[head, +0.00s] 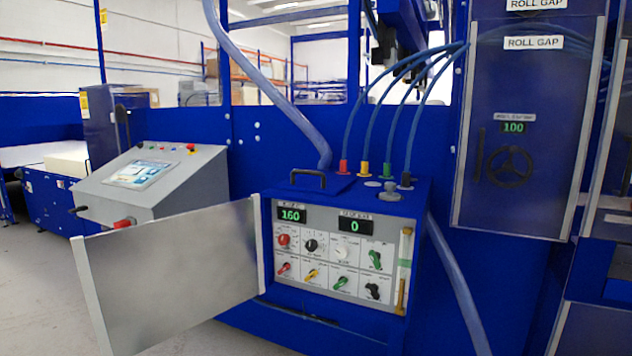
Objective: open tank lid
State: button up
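The tank is a blue box with a control panel (335,250) on its front, standing in the middle of the head view. Its lid (318,190) is a blue plate on the left of the top face, with a black arched handle (308,177). The lid lies flat and looks shut. A dark, partly cut-off shape at the top centre, above and behind the tank, may be my gripper. It is well apart from the lid, and its fingers cannot be made out clearly.
Blue hoses rise from coloured fittings (363,169) right of the lid, and a thick hose (275,95) comes down behind it. A grey panel door (175,275) stands swung open at front left. A console (150,180) stands left, a roll gap cabinet (520,130) right.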

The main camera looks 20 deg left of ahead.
aim_at(307, 180)
jog(key=k, duration=0.6)
jog(key=u, duration=0.55)
jog(key=i, duration=0.5)
jog(key=u, duration=0.95)
jog(key=i, duration=1.6)
jog(key=z, duration=0.35)
